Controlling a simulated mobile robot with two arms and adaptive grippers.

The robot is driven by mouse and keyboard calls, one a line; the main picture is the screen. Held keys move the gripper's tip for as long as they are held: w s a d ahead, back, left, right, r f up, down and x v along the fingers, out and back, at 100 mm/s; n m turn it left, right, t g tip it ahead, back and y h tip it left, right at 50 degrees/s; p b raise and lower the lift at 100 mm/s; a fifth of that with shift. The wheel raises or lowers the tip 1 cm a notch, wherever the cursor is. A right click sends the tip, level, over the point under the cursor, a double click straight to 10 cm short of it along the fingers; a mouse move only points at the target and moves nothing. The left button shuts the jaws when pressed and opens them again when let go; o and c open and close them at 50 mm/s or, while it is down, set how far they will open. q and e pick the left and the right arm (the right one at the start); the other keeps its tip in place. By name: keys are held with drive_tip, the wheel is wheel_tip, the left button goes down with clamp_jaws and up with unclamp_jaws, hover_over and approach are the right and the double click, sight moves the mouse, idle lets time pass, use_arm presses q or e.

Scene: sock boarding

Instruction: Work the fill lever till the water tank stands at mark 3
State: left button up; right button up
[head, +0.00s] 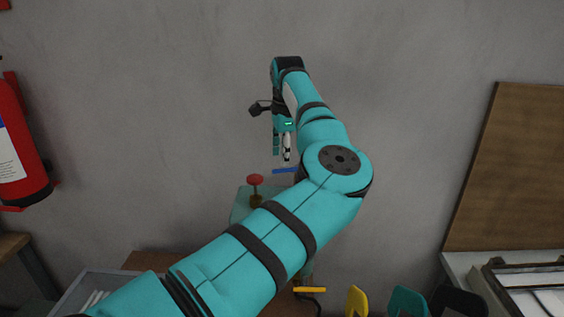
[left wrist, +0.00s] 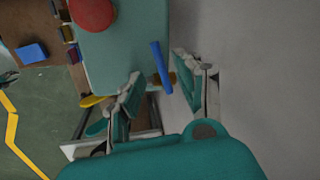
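A blue lever (head: 285,170) sticks out at the top right of a pale teal machine (head: 240,208), just below my left gripper (head: 282,150). In the left wrist view the blue lever (left wrist: 160,67) shows between the two spread fingers of my left gripper (left wrist: 158,66), with grey gaps to each side; I cannot tell any contact. A red mushroom knob (head: 255,180) stands on the machine's top; it also shows in the left wrist view (left wrist: 93,13). No tank level or mark can be read; my left arm hides much of the machine. My right gripper is not in view.
A yellow bar (head: 310,289) sits lower down beside my arm. Yellow (head: 357,300) and teal (head: 408,301) shapes stand at the bottom right. A grey tray (head: 83,287) is at lower left, a red extinguisher (head: 17,145) at far left.

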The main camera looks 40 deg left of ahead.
sight(282, 170)
use_arm(q)
drive_tip(key=shift+w+a+f+p, duration=0.1)
drive_tip(key=shift+a+f+p, duration=0.1)
drive_tip(key=shift+f, duration=0.85)
drive_tip(key=shift+w+a+f+p, duration=0.1)
drive_tip(key=shift+a+f+p, duration=0.1)
drive_tip(key=shift+f, duration=0.8)
drive_tip(key=shift+c, duration=0.4)
clamp_jaws()
